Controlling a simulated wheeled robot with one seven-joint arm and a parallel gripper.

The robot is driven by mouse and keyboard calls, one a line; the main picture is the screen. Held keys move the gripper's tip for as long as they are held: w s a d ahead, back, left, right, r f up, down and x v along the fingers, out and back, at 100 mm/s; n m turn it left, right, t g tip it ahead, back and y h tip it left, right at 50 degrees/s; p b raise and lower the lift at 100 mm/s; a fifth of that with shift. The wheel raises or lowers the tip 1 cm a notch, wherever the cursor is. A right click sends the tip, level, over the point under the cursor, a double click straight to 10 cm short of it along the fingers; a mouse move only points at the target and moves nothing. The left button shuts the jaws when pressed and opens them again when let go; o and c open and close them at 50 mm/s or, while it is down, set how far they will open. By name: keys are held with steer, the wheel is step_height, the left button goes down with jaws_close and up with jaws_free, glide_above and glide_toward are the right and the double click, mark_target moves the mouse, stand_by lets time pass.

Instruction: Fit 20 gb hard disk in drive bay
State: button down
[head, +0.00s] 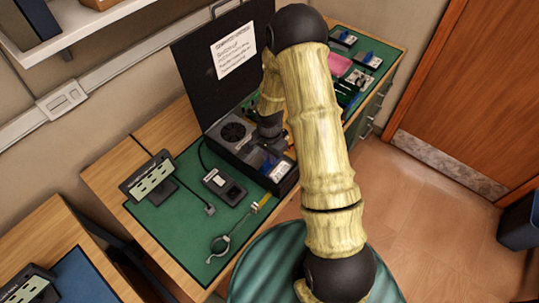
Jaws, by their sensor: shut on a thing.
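My gripper (270,143) points down into an open black case (215,145) on the green mat, behind my arm. It is small and dark here, and its fingertips are largely hidden. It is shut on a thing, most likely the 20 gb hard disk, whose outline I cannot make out. At the case's right end, just below my gripper, is a compartment that looks like the drive bay (290,184). A blue and silver drive-like piece (281,171) shows there. I cannot tell whether it is the held disk, and no label is readable.
The case's raised black lid (205,72) bears a paper note. On the mat (190,205) are a switch panel on a stand (152,177), a small grey device (223,186) and a wrist strap (219,246). Several drives and a pink item (339,65) lie behind my arm.

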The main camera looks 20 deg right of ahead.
steer(key=shift+f+b, duration=0.8)
steer(key=shift+f, duration=0.2)
stand_by(0.8)
steer(key=c, duration=1.4)
jaws_free()
steer(key=shift+o, duration=0.2)
steer(key=o, duration=0.3)
steer(key=shift+r+p, duration=0.55)
steer(key=shift+r, duration=0.15)
steer(key=shift+r+p, duration=2)
steer(key=shift+r, duration=0.95)
